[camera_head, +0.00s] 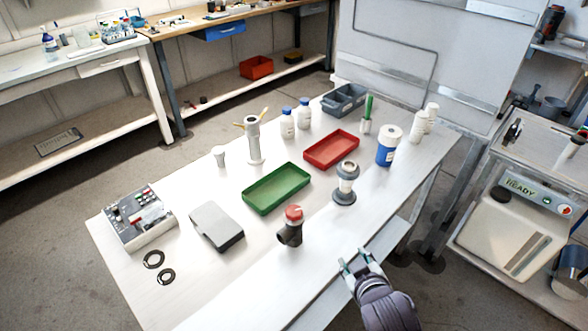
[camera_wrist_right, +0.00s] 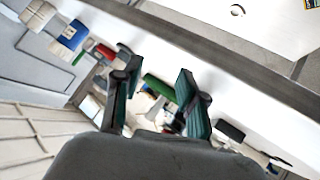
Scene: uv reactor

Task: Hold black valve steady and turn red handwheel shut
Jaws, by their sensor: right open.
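The black valve (camera_head: 289,233) stands on the white table near its front edge, with the red handwheel (camera_head: 294,213) on top. My right gripper (camera_head: 358,264) is open and empty at the table's front edge, to the right of the valve and apart from it. In the right wrist view its two fingers (camera_wrist_right: 157,98) are spread, with table objects seen beyond them; a dark and red shape between them may be the valve, but I cannot tell. My left gripper is in neither view.
A green tray (camera_head: 277,188), a red tray (camera_head: 331,149) and a grey-metal fitting (camera_head: 346,183) stand behind the valve. A grey box (camera_head: 216,226), black rings (camera_head: 154,259) and a control box (camera_head: 139,217) lie to the left. The table around the valve is clear.

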